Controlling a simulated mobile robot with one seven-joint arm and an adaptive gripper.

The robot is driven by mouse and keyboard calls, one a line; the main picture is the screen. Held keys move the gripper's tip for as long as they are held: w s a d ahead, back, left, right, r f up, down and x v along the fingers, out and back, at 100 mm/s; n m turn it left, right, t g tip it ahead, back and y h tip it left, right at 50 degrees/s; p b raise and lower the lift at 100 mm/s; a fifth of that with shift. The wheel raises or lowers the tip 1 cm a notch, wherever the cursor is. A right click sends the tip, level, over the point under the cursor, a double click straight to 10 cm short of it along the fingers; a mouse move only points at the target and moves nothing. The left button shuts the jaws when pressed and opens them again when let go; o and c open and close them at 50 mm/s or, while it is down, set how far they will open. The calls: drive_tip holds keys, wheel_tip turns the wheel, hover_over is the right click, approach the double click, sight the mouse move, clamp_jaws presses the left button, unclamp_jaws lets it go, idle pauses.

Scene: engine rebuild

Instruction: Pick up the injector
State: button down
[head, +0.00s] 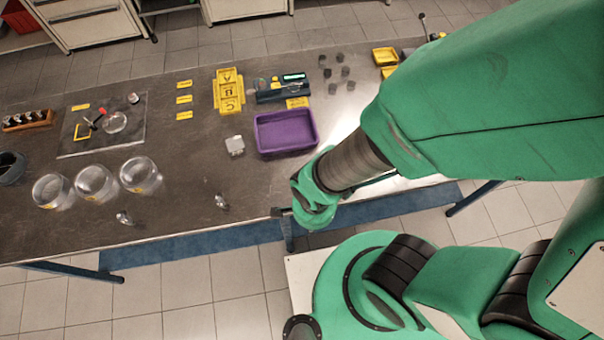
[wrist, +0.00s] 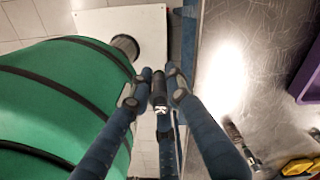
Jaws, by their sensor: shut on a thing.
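My gripper (wrist: 158,84) shows in the wrist view with its two blue fingers closed around a short dark cylindrical piece with a light letter-like mark, which looks like the injector (wrist: 160,98). The piece is gripped near the fingertips, and the fingers hide part of its sides. The gripper is just off the table's front edge, above the floor side. In the head view my arm covers most of the gripper; only a small dark part (head: 281,212) shows by the table edge, and the held piece cannot be made out there.
A dark-and-silver piece (wrist: 240,143) lies on the table in the wrist view. The purple tray (head: 286,152) stands near the table's middle. Glass jars (head: 96,184), small shiny parts (head: 221,201) and a wooden rack (head: 28,121) are left. The front table between is mostly clear.

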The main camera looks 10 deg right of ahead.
drive_tip(key=shift+s+d, duration=0.15)
drive_tip(key=shift+s, duration=0.15)
idle(0.5)
drive_tip(key=shift+w+r, duration=0.15)
drive_tip(key=shift+w, duration=0.4)
drive_tip(key=shift+n, duration=0.5)
drive_tip(key=w+p, duration=0.1)
drive_tip(key=w, duration=0.2)
drive_tip(key=w+p, duration=0.1)
drive_tip(key=w, duration=0.3)
drive_tip(key=w+r, duration=0.1)
drive_tip(key=w, duration=0.3)
drive_tip(key=shift+d+p, duration=0.35)
drive_tip(key=shift+p, duration=0.05)
drive_tip(key=shift+n, duration=0.5)
drive_tip(key=w+d, duration=0.1)
drive_tip(key=w, duration=0.1)
drive_tip(key=w+d+p, duration=0.1)
drive_tip(key=w, duration=0.2)
drive_tip(key=w+d, duration=0.1)
drive_tip(key=w, duration=0.2)
drive_tip(key=shift+w+d+f+p, duration=0.1)
drive_tip(key=shift+w+f+p, duration=0.1)
drive_tip(key=shift+f+p, duration=0.15)
hover_over(293, 132)
drive_tip(key=shift+s+f, duration=0.1)
drive_tip(key=shift+f, duration=0.6)
drive_tip(key=shift+f, duration=0.15)
